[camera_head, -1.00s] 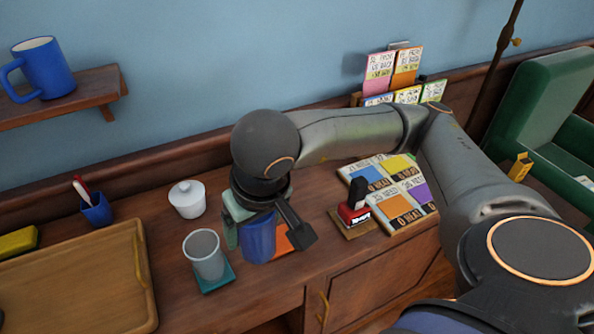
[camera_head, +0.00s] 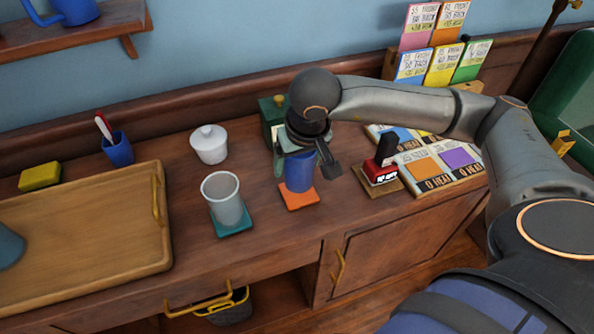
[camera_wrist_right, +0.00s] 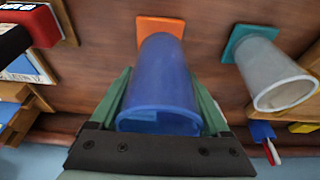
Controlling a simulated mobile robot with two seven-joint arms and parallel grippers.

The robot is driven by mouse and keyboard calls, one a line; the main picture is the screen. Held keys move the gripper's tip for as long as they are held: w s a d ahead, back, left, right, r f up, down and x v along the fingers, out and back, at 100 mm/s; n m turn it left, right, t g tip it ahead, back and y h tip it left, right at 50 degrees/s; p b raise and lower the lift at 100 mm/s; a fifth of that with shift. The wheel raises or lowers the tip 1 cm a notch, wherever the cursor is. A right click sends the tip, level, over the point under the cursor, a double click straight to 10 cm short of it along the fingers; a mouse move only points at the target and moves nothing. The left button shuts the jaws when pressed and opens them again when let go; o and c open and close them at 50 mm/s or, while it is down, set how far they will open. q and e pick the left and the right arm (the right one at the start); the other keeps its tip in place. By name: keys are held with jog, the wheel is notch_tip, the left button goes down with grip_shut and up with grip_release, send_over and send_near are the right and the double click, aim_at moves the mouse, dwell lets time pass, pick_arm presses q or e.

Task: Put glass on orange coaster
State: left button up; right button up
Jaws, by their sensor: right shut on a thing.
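A blue glass (camera_head: 299,172) is held upright between the fingers of my right gripper (camera_head: 304,158). The gripper is shut on its sides, as the right wrist view shows with the blue glass (camera_wrist_right: 160,85) between green fingers. The orange coaster (camera_head: 300,201) lies flat on the wooden cabinet top. The glass's base is over the back part of the coaster in the head view; I cannot tell whether it touches. The orange coaster also shows beyond the base in the wrist view (camera_wrist_right: 160,24). My left gripper is not in view.
A grey glass (camera_head: 224,198) stands on a teal coaster (camera_head: 235,228) to the left. A white lidded jar (camera_head: 209,145) is behind it. A red stamp (camera_head: 381,172) and tiled cards (camera_head: 430,166) lie to the right. A wooden tray (camera_head: 90,282) fills the left.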

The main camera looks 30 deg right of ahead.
jog(key=shift+w+d+f, duration=0.2)
jog(key=shift+w+f, duration=0.2)
jog(key=shift+f, duration=0.2)
jog(key=x, duration=0.3)
jog(key=shift+s+d+f, duration=0.1)
jog(key=shift+s+f, duration=0.05)
jog(key=shift+s, duration=0.1)
jog(key=shift+f, duration=0.2)
jog(key=shift+f, duration=0.2)
jog(key=o, duration=1.4)
jog(key=shift+r, duration=0.1)
